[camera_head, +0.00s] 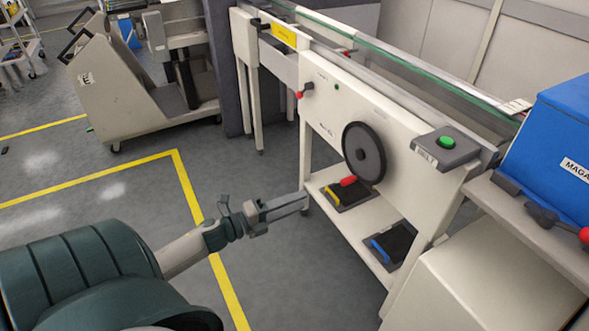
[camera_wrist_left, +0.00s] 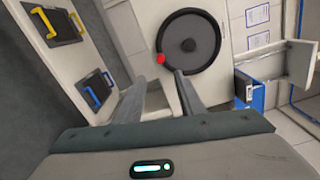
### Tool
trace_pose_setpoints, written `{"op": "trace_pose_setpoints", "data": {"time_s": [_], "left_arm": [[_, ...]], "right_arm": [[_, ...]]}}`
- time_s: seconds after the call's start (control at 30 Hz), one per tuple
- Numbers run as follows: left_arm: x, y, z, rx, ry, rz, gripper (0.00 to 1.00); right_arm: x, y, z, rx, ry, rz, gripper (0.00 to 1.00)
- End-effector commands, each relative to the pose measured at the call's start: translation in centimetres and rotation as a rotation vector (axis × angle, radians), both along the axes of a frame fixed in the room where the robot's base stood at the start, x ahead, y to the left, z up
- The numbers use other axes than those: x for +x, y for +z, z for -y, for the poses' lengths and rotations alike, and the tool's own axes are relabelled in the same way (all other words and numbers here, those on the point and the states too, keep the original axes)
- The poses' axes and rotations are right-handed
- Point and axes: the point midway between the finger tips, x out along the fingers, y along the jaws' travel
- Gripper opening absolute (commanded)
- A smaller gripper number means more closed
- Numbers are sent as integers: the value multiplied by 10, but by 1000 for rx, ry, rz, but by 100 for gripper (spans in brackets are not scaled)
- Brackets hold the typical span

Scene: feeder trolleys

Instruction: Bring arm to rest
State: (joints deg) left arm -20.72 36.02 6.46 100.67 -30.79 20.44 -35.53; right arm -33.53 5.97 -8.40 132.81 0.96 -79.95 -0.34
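My left gripper (camera_head: 290,205) reaches in from the left, in front of the white machine's lower shelf. It also shows in the wrist view (camera_wrist_left: 160,80), with a gap between its two fingers and nothing held. The black handwheel (camera_head: 364,153) is on the machine's front panel, with its red knob (camera_head: 348,181) at the lower left of the rim. In the wrist view the wheel (camera_wrist_left: 189,42) and its red knob (camera_wrist_left: 160,58) lie beyond the fingertips, apart from them. My right gripper is not in view.
The white machine (camera_head: 325,125) has a green button box (camera_head: 446,146) on top. Pads with yellow and blue handles lie on its lower shelf (camera_head: 352,245). A blue box (camera_head: 562,125) stands at right, a grey trolley (camera_head: 115,95) at upper left. Open floor lies left of the gripper.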

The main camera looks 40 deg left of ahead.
Motion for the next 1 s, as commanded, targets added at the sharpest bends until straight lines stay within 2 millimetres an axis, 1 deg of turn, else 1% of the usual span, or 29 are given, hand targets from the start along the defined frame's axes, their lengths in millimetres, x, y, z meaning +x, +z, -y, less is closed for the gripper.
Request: {"op": "trace_pose_setpoints", "data": {"time_s": [0.47,0.57,0.63,0.67,0.77,0.87,0.9,0.97,1.0], "left_arm": [[0,-1,0,-7,5,-5,36],[-1,-8,-1,-39,25,-28,36],[-2,-18,-3,-85,55,-62,36],[-3,-23,-3,-111,72,-80,36],[-9,-51,-3,-228,146,-166,36],[-22,-91,1,-383,249,-283,36],[-29,-109,5,-453,296,-336,36],[-43,-139,15,-561,368,-421,36],[-54,-159,23,-632,418,-480,36]], "right_arm": [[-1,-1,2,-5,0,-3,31],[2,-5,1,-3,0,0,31],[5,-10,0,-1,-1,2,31],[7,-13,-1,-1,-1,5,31],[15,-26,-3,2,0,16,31],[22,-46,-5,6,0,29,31],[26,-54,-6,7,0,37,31],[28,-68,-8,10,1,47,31],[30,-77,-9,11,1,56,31]]}}
